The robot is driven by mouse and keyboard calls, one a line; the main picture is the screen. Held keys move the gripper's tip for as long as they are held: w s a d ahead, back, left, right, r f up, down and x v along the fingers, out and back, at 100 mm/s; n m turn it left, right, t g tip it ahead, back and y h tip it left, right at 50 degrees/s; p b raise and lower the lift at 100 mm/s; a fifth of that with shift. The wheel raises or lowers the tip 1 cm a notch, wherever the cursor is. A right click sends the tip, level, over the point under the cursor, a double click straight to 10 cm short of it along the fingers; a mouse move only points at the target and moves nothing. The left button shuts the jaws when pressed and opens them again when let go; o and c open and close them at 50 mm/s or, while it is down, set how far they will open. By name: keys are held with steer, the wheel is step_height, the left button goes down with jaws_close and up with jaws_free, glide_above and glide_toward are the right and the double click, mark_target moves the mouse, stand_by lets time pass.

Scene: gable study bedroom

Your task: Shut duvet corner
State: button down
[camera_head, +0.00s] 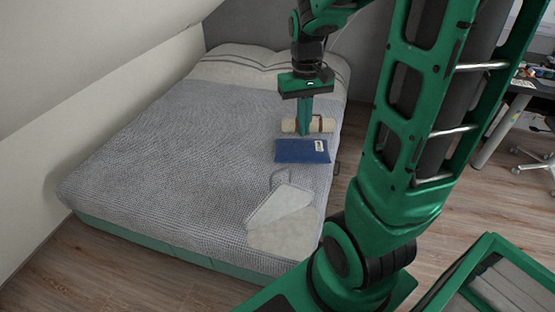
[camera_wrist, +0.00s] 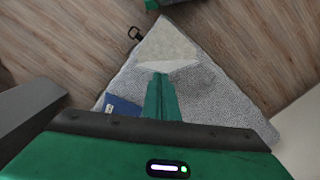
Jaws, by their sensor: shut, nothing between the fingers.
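The bed's grey woven duvet (camera_head: 170,150) covers most of the mattress. At its near right corner the duvet is turned back as a pale flap (camera_head: 278,205), baring a cream patch (camera_head: 287,236) beside it. In the wrist view the cream patch (camera_wrist: 168,42) lies ahead of my fingertips, with the pale flap (camera_wrist: 168,66) along its nearer edge. My gripper (camera_head: 304,133) points down over the bed's right side, farther back than the turned corner. It is shut and empty. It also shows in the wrist view (camera_wrist: 160,76).
A blue flat item (camera_head: 302,151) with a white label and a beige roll (camera_head: 290,125) lie on the duvet close to my gripper. A dark loop (camera_wrist: 135,33) hangs at the bed's edge. A desk (camera_head: 520,85) stands at the right. Wooden floor (camera_head: 450,235) lies open between.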

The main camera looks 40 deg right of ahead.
steer(key=w+f+n, duration=0.3)
steer(key=w+f, duration=0.8)
steer(key=w, duration=0.5)
steer(key=s+f, duration=0.4)
steer(key=f, duration=0.6)
steer(key=shift+s+a+f, duration=0.25)
steer(key=shift+a+f, duration=0.05)
